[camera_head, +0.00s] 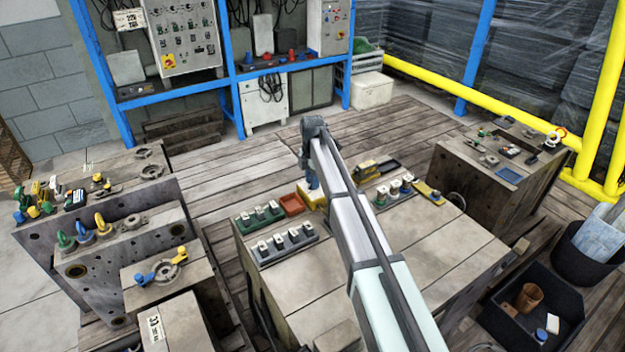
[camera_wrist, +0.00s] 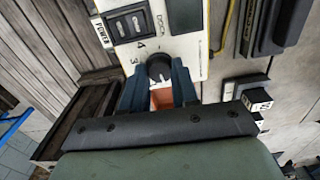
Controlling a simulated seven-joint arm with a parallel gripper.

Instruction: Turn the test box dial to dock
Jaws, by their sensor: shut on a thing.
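The test box (camera_wrist: 185,48) has a pale face with a yellow edge. In the head view, a yellow box (camera_head: 311,198) shows partly behind my arm on the middle bench. The dial (camera_wrist: 159,67) is black and round, with a light mark near its lower edge. The numbers 3 and 4 and the word DOCK are printed beside it. A black switch (camera_wrist: 130,25) lies above it, next to a POWER label. My gripper (camera_wrist: 159,82) is shut on the dial, one dark finger on each side. In the head view my gripper (camera_head: 311,184) is largely hidden by my arm.
Green (camera_head: 261,218) and grey (camera_head: 285,245) holders with small parts stand nearer. More small parts (camera_head: 393,190) lie right of my arm. The bench's near surface (camera_head: 325,285) is mostly clear.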

